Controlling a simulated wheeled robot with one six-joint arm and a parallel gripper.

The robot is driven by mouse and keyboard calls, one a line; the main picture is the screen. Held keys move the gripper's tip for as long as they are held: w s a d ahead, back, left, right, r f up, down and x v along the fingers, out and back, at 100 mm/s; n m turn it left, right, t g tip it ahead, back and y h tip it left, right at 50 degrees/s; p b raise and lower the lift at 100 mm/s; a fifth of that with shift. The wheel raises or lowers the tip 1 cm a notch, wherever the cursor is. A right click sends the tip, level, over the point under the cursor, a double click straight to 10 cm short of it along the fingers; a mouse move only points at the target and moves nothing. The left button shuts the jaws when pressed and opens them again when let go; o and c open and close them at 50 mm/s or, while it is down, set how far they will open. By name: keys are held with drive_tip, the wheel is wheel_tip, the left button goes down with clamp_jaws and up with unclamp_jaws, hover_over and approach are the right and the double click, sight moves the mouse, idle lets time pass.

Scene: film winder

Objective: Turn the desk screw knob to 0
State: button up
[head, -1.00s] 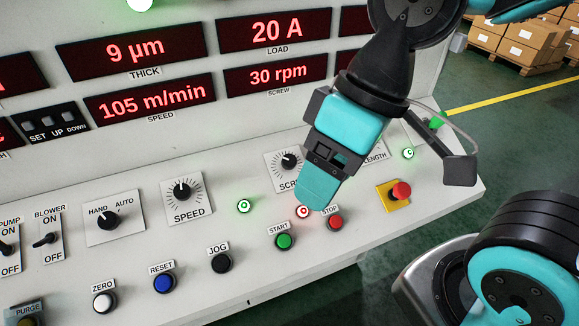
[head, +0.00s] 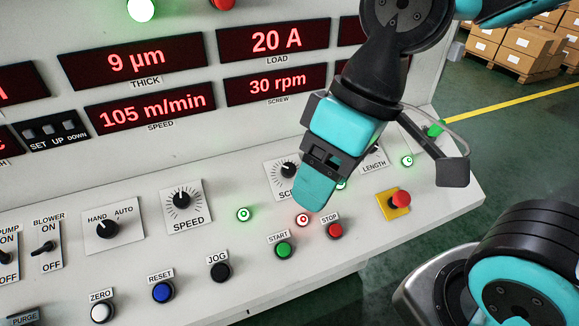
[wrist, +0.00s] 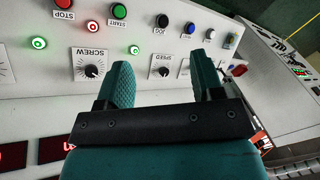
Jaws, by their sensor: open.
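The SCREW knob (head: 289,169) is a round black dial on a white plate on the sloped desk. My gripper partly covers its plate in the head view. In the wrist view the SCREW knob (wrist: 91,71) appears upside down, left of both fingers. Its pointer is too small to read surely. My gripper (head: 315,192) is in front of and right of the knob in the head picture. In the wrist view my gripper (wrist: 165,68) is open and empty, with the SPEED knob (wrist: 163,72) seen between its fingers. The SCREW display (head: 275,81) reads 30 rpm.
The LENGTH knob (head: 372,148) is close behind my gripper. A lit red lamp (head: 303,219), the red STOP button (head: 334,230) and the green START button (head: 285,250) are in front. A red emergency button (head: 400,199) stands on a yellow base at the right.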

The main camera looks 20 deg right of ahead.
sight(289, 168)
drive_tip(key=w+d+f+m+h+b, duration=0.1)
drive_tip(key=w+d+m+h, duration=0.2)
drive_tip(key=w, duration=0.8)
drive_tip(key=w+d+m+b, duration=0.15)
drive_tip(key=w+m, duration=0.35)
drive_tip(key=w, duration=0.5)
wheel_tip(289, 168, down, 17)
drive_tip(key=p, duration=0.3)
drive_tip(key=shift+w+p, duration=0.15)
drive_tip(key=shift+p, duration=0.15)
drive_tip(key=c, duration=0.9)
drive_tip(key=shift+h, duration=0.3)
